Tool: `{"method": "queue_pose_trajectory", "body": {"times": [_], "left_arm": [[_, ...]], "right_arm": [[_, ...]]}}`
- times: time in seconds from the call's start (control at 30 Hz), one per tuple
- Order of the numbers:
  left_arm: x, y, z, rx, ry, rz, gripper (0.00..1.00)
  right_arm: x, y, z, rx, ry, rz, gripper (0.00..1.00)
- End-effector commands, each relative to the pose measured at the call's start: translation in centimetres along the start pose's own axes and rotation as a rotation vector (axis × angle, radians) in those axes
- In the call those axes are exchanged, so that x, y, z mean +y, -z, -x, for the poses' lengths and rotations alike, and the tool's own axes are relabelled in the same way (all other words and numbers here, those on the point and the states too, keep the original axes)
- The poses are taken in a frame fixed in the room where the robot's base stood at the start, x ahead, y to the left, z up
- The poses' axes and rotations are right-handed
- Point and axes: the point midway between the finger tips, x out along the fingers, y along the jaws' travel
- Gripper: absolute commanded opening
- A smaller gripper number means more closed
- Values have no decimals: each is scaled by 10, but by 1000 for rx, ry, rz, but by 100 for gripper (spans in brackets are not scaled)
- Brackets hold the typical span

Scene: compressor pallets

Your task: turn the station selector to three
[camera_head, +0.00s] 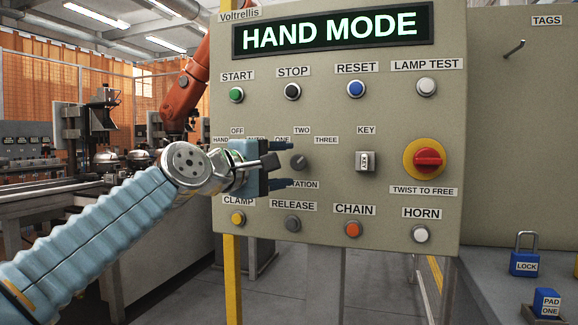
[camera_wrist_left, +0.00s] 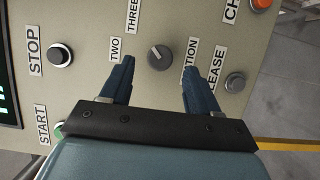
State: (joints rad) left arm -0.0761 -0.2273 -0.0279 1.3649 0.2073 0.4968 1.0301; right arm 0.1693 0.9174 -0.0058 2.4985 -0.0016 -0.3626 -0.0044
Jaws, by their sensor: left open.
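The station selector (camera_head: 299,162) is a small dark round knob on the beige panel, with ONE, TWO and THREE labels around its upper side and a partly covered STATION label below. It also shows in the left wrist view (camera_wrist_left: 159,57), between and just beyond the fingertips. I cannot tell surely which number its pointer faces. My left gripper (camera_head: 287,162) is open in front of the panel, one dark finger above the knob and one below. The fingers (camera_wrist_left: 160,66) appear apart from the knob. My left gripper hides much of the mode switch area labelled HAND and AUTO.
The display (camera_head: 332,30) reads HAND MODE. START (camera_head: 236,95), STOP (camera_head: 292,91) and RELEASE (camera_head: 292,223) buttons lie close around. A key switch (camera_head: 365,161) and a red twist knob (camera_head: 428,160) are to the right. Padlocks (camera_head: 525,263) sit at the lower right.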

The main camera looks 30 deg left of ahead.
Motion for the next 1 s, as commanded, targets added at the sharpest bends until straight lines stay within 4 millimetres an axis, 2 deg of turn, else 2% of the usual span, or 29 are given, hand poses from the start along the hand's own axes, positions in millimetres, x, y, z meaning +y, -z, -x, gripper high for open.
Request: {"method": "queue_pose_trajectory", "body": {"times": [0.2,0.43,0.6,1.0], "left_arm": [[-1,1,56,3,-2,0,61],[-1,0,98,1,0,0,61],[-1,0,109,0,0,0,61],[-1,0,110,0,1,0,61]], "right_arm": [[2,0,-6,-1,1,0,43],[2,0,-7,-2,2,0,43],[2,-1,-8,-2,2,0,43],[2,-1,-8,-2,2,0,43]]}}
